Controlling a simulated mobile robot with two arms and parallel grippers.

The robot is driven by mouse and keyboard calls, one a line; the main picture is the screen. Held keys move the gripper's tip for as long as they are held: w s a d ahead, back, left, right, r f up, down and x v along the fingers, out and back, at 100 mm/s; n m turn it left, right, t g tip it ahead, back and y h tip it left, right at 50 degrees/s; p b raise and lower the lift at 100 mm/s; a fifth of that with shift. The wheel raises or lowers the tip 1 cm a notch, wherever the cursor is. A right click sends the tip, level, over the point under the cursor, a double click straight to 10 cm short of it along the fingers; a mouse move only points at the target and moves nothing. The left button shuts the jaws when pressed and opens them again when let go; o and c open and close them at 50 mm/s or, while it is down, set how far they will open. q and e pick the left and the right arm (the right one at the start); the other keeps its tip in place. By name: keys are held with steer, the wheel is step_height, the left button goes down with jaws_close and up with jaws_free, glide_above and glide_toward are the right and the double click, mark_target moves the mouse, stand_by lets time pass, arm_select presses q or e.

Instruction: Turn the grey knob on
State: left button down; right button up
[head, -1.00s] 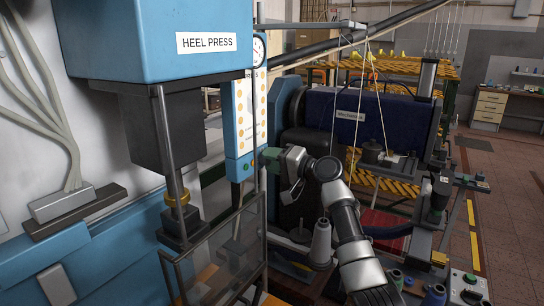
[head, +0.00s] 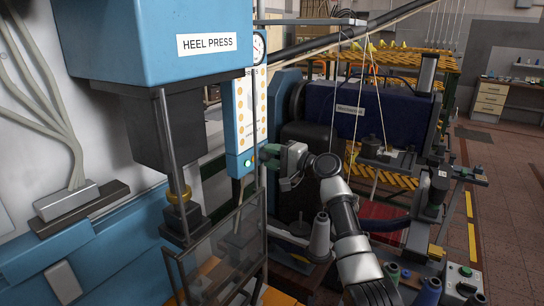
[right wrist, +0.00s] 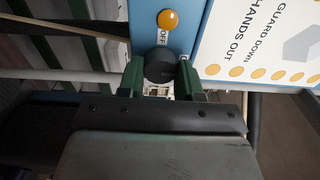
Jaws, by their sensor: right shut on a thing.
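The grey knob (right wrist: 159,66) is a dark round knob on the blue panel in the right wrist view, below a label reading OFF. My right gripper (right wrist: 159,75) is shut on it, with one green finger on each side. In the head view, my right gripper (head: 266,155) reaches the side of the narrow control panel (head: 246,120) from the right; the knob is hidden there. My left gripper is not in view.
The blue heel press (head: 150,40) fills the left, with a clear guard (head: 222,250) below the panel. Thread cones (head: 320,238) stand below my right arm. A dark blue machine (head: 375,115) stands behind. Floor is open at the far right.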

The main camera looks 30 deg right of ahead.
steer(key=o, duration=0.9)
steer(key=shift+d, duration=0.1)
steer(key=shift+s, duration=0.1)
steer(key=shift+s+d+f, duration=0.1)
steer(key=shift+s+d, duration=0.05)
steer(key=shift+s, duration=0.1)
steer(key=shift+b+v, duration=2.25)
steer(key=shift+v, duration=2.8)
steer(key=shift+d, duration=0.15)
